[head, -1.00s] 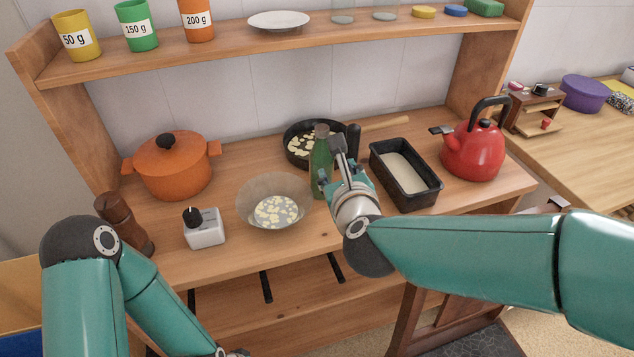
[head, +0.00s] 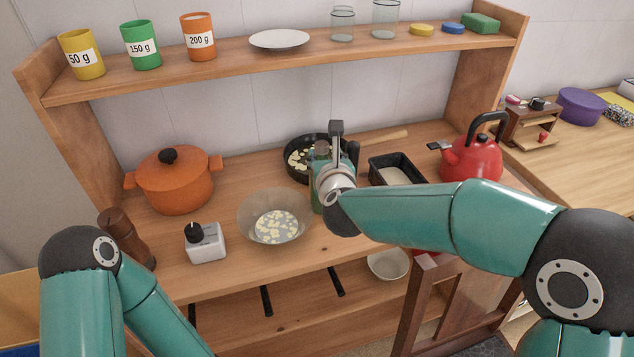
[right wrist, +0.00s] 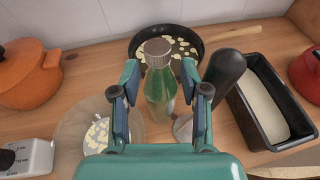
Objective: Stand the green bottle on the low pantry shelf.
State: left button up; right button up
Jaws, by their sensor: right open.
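The green bottle (right wrist: 160,92) stands upright on the dresser's worktop, with a brownish cap. In the head view the bottle (head: 315,196) is mostly hidden behind my right gripper (head: 336,150). In the right wrist view the fingers of my right gripper (right wrist: 160,78) are apart, one on each side of the bottle, with gaps visible. A lower shelf (head: 290,325) runs beneath the worktop; I cannot tell whether it is the low pantry shelf. My left gripper is out of view.
A glass bowl (right wrist: 75,120) stands left of the bottle. A black-handled tool (right wrist: 228,68) and a black loaf tin (right wrist: 290,128) are close on its right. A frying pan (right wrist: 200,48) is behind. A white bowl (head: 388,264) sits low, below the worktop's front edge.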

aim_at(322, 155)
jog(key=p+x, duration=0.1)
jog(key=x, duration=0.1)
jog(key=p+x, duration=0.1)
jog(key=x, duration=0.1)
jog(key=shift+s+a+f, duration=0.1)
jog(key=shift+f, duration=0.3)
jog(key=shift+w+f, duration=0.2)
jog(key=shift+w, duration=0.25)
grip_shut()
